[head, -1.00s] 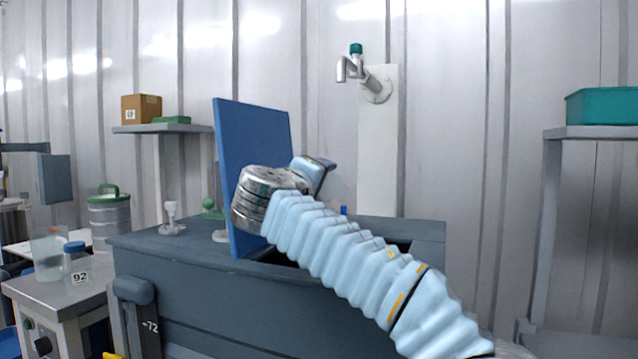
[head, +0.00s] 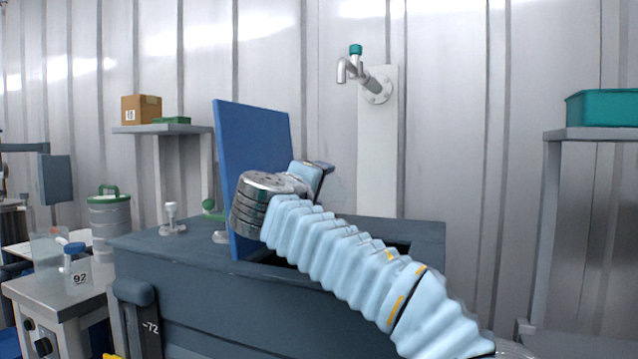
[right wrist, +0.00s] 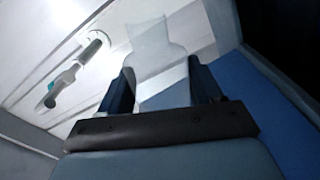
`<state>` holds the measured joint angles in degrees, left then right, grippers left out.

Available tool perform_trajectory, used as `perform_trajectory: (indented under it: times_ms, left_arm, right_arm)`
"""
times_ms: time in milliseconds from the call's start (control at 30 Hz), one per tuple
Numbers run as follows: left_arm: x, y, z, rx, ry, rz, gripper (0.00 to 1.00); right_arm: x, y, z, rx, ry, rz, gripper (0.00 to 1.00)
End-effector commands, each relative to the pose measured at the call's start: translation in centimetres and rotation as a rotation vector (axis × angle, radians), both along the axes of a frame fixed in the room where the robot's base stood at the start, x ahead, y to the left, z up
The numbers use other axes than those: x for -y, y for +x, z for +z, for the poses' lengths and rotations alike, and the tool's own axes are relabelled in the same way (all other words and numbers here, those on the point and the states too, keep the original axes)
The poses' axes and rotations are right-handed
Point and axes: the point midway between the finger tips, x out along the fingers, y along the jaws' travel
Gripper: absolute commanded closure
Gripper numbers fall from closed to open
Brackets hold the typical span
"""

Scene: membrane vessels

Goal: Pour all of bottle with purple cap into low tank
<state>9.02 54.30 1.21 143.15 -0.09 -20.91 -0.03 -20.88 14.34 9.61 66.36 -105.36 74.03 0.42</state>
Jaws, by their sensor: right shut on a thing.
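The dark blue-grey tank (head: 190,268), apparently the low tank, has an open top with a raised blue panel (head: 252,170) at its left. My right arm reaches over the opening, and its gripper (head: 322,178) is above the tank beside the panel. In the right wrist view, this gripper (right wrist: 165,88) is shut on a clear, pale bottle (right wrist: 160,65). No purple cap shows on it, and I cannot make out its contents. In the head view the bottle is hidden or too faint to tell. My left gripper is not in view.
A tap (head: 362,75) on a white wall panel is behind the tank. At left, a bench (head: 60,292) holds a blue-capped bottle (head: 77,265) labelled 92. A teal bin (head: 602,107) sits on a right shelf. A carton (head: 141,108) stands on a left shelf.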

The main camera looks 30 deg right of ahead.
Motion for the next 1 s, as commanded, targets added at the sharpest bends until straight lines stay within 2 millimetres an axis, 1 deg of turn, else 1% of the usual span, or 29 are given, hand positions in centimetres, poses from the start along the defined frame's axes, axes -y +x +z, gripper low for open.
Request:
perform_trajectory:
  times_ms: [33,100,200,300,367,400,500,567,667,1000]
  left_arm:
    - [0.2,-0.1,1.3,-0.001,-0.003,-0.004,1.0]
    - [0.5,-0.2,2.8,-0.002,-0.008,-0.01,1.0]
    - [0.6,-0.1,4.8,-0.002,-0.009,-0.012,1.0]
    - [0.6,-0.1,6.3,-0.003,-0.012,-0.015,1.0]
    - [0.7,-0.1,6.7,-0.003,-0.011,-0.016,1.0]
    - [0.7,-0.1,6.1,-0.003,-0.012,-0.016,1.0]
    - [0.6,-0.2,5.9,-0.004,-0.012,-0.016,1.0]
    - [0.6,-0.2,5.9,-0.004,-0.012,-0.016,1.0]
    - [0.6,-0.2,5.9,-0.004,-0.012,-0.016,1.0]
    - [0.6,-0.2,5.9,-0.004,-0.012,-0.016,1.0]
  right_arm:
    - [-0.2,0.2,0.3,-0.068,-0.061,0.001,0.72]
    - [-0.5,0.5,-0.2,-0.203,-0.183,0.001,0.72]
    - [-1.0,1.0,-1.3,-0.397,-0.357,0.003,0.72]
    - [-1.4,1.4,-2.4,-0.555,-0.5,0.002,0.72]
    - [-1.5,1.6,-3.3,-0.645,-0.581,0.002,0.72]
    - [-1.6,1.7,-4.1,-0.682,-0.614,0.001,0.72]
    - [-1.6,1.8,-4.3,-0.73,-0.657,0.0,0.72]
    - [-1.5,1.7,-4.1,-0.757,-0.682,0.0,0.72]
    - [-1.2,1.2,-3.1,-0.851,-0.768,0.0,0.72]
    - [0.6,-0.7,0.8,-1.281,-1.154,0.0,0.72]
